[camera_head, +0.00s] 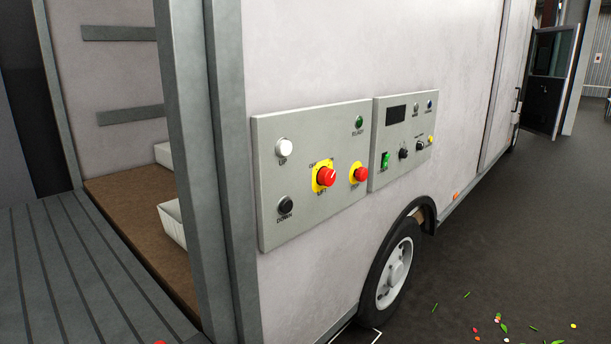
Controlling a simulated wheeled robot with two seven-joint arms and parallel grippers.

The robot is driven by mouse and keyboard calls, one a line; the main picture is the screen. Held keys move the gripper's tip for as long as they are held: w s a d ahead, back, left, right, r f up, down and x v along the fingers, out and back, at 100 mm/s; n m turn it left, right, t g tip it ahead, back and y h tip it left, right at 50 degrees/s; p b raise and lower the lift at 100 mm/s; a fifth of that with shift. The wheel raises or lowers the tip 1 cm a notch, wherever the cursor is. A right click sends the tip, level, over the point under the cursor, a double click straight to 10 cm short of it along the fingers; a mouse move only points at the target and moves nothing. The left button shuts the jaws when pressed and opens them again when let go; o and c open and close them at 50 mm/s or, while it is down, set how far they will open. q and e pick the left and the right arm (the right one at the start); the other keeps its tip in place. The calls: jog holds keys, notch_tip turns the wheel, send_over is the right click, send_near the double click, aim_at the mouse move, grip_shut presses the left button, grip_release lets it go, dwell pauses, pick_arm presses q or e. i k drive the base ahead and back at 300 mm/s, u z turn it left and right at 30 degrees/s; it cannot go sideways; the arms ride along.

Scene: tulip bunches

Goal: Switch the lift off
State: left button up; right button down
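A grey control panel (310,205) is fixed to the side of a white truck body. On it a red rotary knob on a yellow plate, the lift switch (326,177), has "LIFT" below it and small lettering above that is hard to read. I cannot tell which way the knob is turned. A white UP button (284,147) and a black DOWN button (285,205) are to its left. A green READY lamp (359,122) is at the upper right, above another red button on yellow (360,174). Neither of my grippers is in view.
A second panel (402,140) with a dark display and a green switch (385,160) adjoins on the right. A wheel (394,272) is below. Petals and leaves litter the dark floor at lower right. The open cargo bay (130,200) holds white crates at left.

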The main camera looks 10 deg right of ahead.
aim_at(327, 176)
jog(key=z, duration=1.9)
jog(key=i, duration=0.95)
jog(key=u, duration=2.9)
